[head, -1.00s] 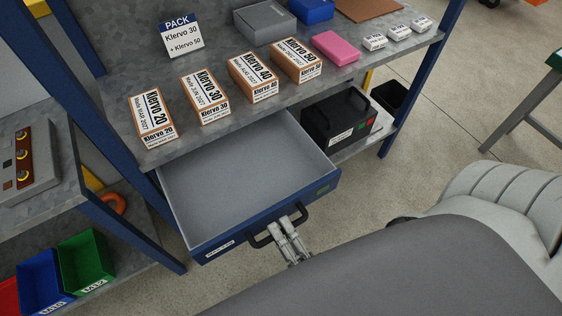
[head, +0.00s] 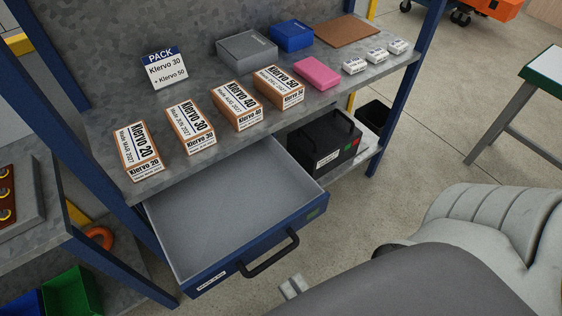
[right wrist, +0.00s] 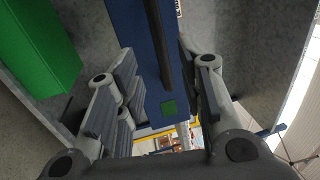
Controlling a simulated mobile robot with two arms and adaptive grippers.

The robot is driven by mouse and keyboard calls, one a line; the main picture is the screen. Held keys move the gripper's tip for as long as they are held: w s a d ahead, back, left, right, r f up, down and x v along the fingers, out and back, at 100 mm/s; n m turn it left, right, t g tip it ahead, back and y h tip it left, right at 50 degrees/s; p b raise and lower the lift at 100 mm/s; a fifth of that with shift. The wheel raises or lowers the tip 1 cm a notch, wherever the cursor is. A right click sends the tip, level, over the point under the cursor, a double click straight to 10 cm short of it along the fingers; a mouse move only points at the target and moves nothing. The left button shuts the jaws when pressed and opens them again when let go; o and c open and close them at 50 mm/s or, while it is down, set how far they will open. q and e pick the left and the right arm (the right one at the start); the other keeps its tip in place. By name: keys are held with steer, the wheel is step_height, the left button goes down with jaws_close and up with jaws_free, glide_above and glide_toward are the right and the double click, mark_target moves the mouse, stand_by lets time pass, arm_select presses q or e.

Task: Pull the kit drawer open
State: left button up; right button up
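The kit drawer (head: 200,283) is a grey tray with a blue front, under the shelf. It stands pulled well out and looks empty inside. Its black bar handle (head: 268,256) is free, with nothing around it. My right gripper (head: 291,287) is just in front of and below the handle, apart from it, partly hidden by my own arm. In the right wrist view its two fingers (right wrist: 160,98) are spread with nothing held between them. The blue drawer front (right wrist: 135,30) and the dark handle (right wrist: 160,45) show beyond the fingers. My left gripper is not in view.
Klervo boxes (head: 190,127), a PACK sign (head: 163,70), a pink box (head: 317,73) and small white boxes stand on the shelf above. A black case (head: 325,145) sits right of the drawer. A green bin (head: 78,292) is at lower left.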

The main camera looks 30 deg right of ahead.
steer(key=shift+s+d+f, duration=0.1)
steer(key=shift+s+f, duration=0.1)
steer(key=shift+s, duration=0.8)
steer(key=shift+s+f, duration=0.15)
steer(key=shift+s, duration=0.85)
